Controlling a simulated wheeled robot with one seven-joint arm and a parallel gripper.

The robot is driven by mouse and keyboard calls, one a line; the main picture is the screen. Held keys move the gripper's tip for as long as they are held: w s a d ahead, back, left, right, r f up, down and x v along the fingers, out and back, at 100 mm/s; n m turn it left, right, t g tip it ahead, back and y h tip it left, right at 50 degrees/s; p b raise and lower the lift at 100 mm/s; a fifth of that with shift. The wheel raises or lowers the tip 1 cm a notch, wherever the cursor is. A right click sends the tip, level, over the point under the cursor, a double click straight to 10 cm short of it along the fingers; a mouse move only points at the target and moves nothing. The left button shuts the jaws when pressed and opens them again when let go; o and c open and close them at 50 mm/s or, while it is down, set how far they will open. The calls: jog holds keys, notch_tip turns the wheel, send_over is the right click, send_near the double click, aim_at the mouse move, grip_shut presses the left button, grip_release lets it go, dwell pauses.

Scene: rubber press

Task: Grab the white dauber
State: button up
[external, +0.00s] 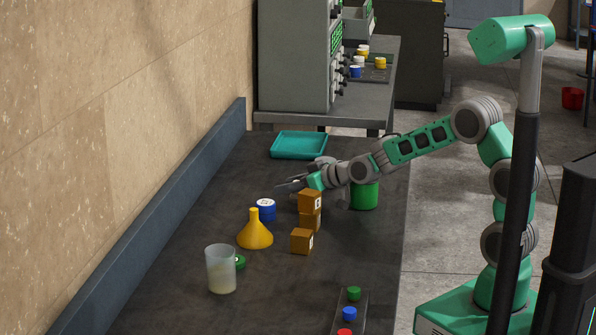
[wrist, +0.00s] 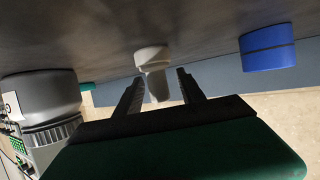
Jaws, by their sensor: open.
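The white dauber (wrist: 152,58) shows in the wrist view, with a wide rounded end against the dark table top and a narrower stem. My gripper (wrist: 159,77) is open, with its two dark fingers pointing toward the dauber. The dauber's stem shows in the gap between the fingers, and neither finger appears closed on it. In the external view my gripper (external: 284,187) is low over the table, behind the stacked orange-brown blocks. I cannot make out the dauber there; my gripper or the blocks may hide it.
A blue round container (wrist: 267,48) stands to the right in the wrist view. In the external view, orange-brown blocks (external: 310,202), a green can (external: 364,196), a blue-and-white container (external: 266,210) and a yellow funnel (external: 255,234) surround my gripper. A teal tray (external: 299,145) lies behind.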

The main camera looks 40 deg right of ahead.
jog(key=shift+w+a, duration=0.1)
jog(key=shift+w, duration=0.1)
grip_shut()
dwell(0.4)
